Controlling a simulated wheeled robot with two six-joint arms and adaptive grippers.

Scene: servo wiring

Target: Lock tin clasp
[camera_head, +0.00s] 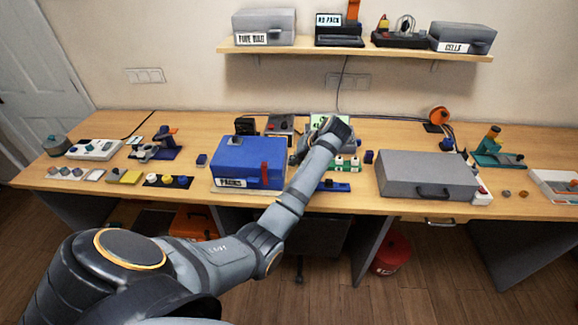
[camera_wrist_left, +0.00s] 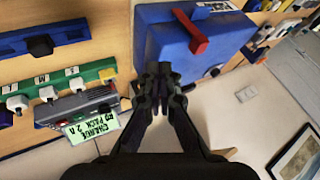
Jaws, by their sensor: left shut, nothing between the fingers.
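A blue tin (camera_head: 236,155) with a white label on its front stands left of the middle of the table. Its lid is down. A red clasp (camera_head: 265,174) is on the right part of its front; the wrist view shows this clasp (camera_wrist_left: 192,32) as a red bar, and I cannot tell whether it is fully seated. My left gripper (camera_head: 301,151) is just right of the tin, partly hidden by my arm. In the wrist view my left gripper (camera_wrist_left: 160,76) is shut and empty beside the blue tin (camera_wrist_left: 158,42), apart from the clasp. My right gripper is out of view.
A grey case (camera_head: 425,172) stands to the right. A green strip of switches (camera_wrist_left: 58,90) and a charger with a lit display (camera_wrist_left: 92,126) are beside the gripper. A blue bar (camera_head: 335,186) lies near the table's front edge. A shelf (camera_head: 350,48) hangs above.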

